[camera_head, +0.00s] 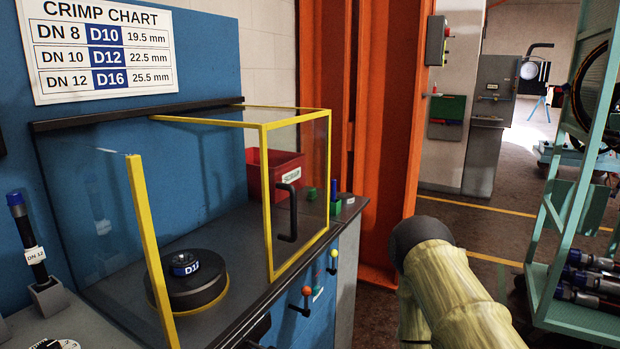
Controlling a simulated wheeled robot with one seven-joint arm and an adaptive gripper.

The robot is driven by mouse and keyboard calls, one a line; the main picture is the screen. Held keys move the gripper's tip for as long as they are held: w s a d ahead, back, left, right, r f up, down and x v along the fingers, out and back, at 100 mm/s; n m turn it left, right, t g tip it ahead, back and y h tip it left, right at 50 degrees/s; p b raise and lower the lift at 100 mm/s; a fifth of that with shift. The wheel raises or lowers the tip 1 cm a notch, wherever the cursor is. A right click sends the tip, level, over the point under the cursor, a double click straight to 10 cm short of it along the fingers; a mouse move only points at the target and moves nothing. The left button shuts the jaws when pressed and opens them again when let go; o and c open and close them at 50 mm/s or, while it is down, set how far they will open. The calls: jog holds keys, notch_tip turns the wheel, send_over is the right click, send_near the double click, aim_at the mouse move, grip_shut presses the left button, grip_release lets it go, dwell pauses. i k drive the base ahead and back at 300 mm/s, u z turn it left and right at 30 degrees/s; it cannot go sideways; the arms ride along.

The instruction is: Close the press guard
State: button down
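The press guard (268,200) is a clear box with yellow edges on the bench at the left. Its clear, yellow-framed panel with a black upright handle (288,212) stands at the right. A separate yellow post (150,250) stands at the left, with a wide gap between it and the panel, so the guard looks open. Inside is a round black die holder (188,280) with a yellow rim, marked with a D number that is hard to read. Part of my arm shows at the lower right, apart from the guard. My gripper is not in view.
A red bin (275,172) stands behind the panel. Levers with orange and yellow knobs (307,291) stick out from the bench front. A DN 12 hose (26,235) stands at the left. A teal rack (565,240) is at the right. Open floor lies beyond my arm.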

aim_at(252, 116)
jog(key=k, duration=0.1)
jog(key=z, duration=1.5)
jog(key=i, duration=0.9)
jog(key=u, duration=1.85)
